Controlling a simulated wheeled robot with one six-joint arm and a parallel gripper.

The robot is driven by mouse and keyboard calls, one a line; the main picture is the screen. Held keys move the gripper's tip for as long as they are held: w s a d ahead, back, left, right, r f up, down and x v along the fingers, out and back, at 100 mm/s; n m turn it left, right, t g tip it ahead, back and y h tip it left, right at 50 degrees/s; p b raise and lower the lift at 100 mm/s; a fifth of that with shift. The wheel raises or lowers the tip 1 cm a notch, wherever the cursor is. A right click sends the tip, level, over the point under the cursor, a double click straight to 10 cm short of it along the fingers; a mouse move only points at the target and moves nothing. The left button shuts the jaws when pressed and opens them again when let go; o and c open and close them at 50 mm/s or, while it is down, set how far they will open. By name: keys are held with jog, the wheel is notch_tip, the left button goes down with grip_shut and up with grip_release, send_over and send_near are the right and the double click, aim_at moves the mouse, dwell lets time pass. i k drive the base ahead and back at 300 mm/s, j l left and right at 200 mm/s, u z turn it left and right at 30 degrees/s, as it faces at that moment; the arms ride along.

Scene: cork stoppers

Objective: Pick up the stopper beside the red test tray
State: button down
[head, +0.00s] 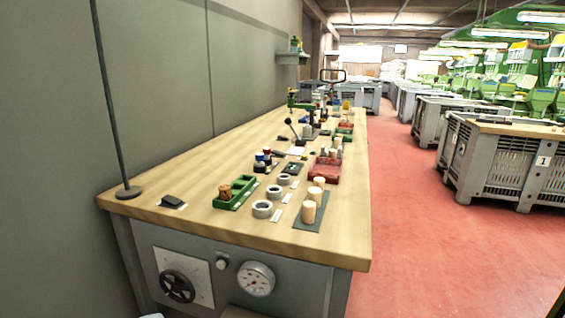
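The red test tray (325,172) lies on the wooden workbench, right of its middle. Small pale pieces stand at its far side; I cannot tell whether they are inside it. Several pale cylindrical stoppers stand on a dark green mat just in front of the tray. The closest to the tray is a short stopper (319,183); a taller stopper (309,212) stands at the front of the mat (301,224). A browner cork (225,191) sits at the green tray (243,190) on the left. My gripper is not in view.
The workbench (180,223) also carries grey rings (262,209), small dark and coloured jars (260,162), a lever tool (293,130) and a thin upright rod (110,100). A wall borders its left. Red floor (430,230) is open to the right, before grey crates (500,165).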

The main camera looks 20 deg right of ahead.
aim_at(332, 152)
jog(key=i+l+u, duration=0.1)
jog(key=l, duration=0.35)
jog(key=i+l, duration=0.3)
jog(key=l, duration=0.15)
jog(key=i+l+u, duration=0.15)
jog(key=l, duration=0.3)
jog(key=i+l, duration=0.2)
jog(key=l, duration=0.3)
jog(key=i+l+u, duration=0.15)
jog(key=l, duration=0.35)
jog(key=i+l, duration=0.1)
jog(key=l, duration=0.4)
jog(key=i+l+u, duration=0.15)
jog(key=l, duration=0.35)
jog(key=i+l, duration=0.1)
jog(key=l, duration=0.4)
jog(key=i+u, duration=0.05)
